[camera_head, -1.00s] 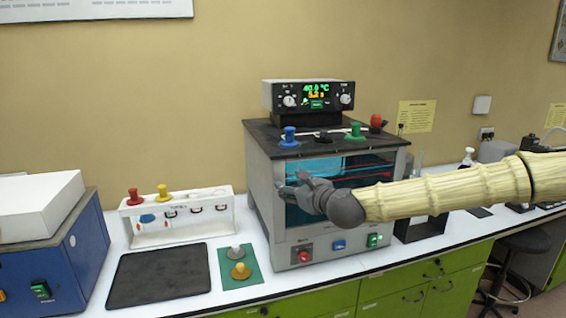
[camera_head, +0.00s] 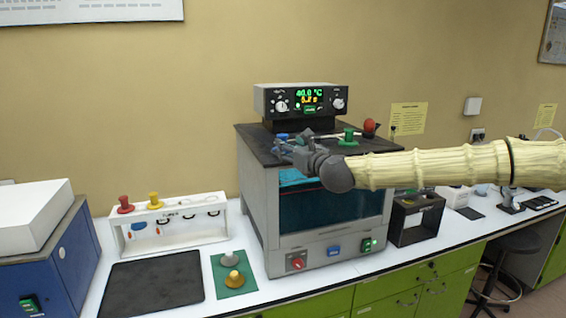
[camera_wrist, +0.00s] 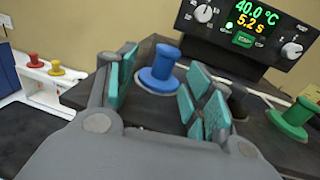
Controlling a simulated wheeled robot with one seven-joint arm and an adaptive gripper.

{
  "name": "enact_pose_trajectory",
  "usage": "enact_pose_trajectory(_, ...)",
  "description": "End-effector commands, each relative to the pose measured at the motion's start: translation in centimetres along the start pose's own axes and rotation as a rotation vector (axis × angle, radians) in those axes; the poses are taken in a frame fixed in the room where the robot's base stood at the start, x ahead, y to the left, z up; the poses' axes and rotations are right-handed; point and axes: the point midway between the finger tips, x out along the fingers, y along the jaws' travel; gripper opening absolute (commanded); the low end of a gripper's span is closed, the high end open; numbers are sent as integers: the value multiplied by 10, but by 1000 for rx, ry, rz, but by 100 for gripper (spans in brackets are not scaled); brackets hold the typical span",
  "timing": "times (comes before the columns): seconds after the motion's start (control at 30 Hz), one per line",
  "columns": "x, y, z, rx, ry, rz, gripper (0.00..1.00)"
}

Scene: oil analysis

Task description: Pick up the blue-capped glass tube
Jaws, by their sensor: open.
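The blue-capped tube shows only its blue cap (camera_head: 282,136), standing in the black top of the bath at its left side. In the wrist view the blue cap (camera_wrist: 162,66) stands upright between my finger pads. My gripper (camera_head: 287,147) is open at the bath's top edge, with its fingers either side of the cap. The wrist view shows my gripper (camera_wrist: 165,84) with the left pads apart from the cap and the right pads close to it; contact cannot be told. The tube's glass below the cap is hidden.
The bath (camera_head: 258,165) carries a green cap (camera_head: 347,136) and a red-topped item (camera_head: 370,126). Its display unit (camera_head: 300,101) stands behind. A white rack (camera_head: 180,236) with red and yellow caps is at left. A black mat (camera_head: 150,287) lies in front of the rack.

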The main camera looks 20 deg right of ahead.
Motion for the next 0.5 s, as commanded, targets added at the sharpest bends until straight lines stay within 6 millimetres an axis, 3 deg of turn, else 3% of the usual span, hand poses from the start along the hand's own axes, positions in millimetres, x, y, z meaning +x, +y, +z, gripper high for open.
enact_pose_trajectory(0.5,46,-10,4,0,2,-5,52)
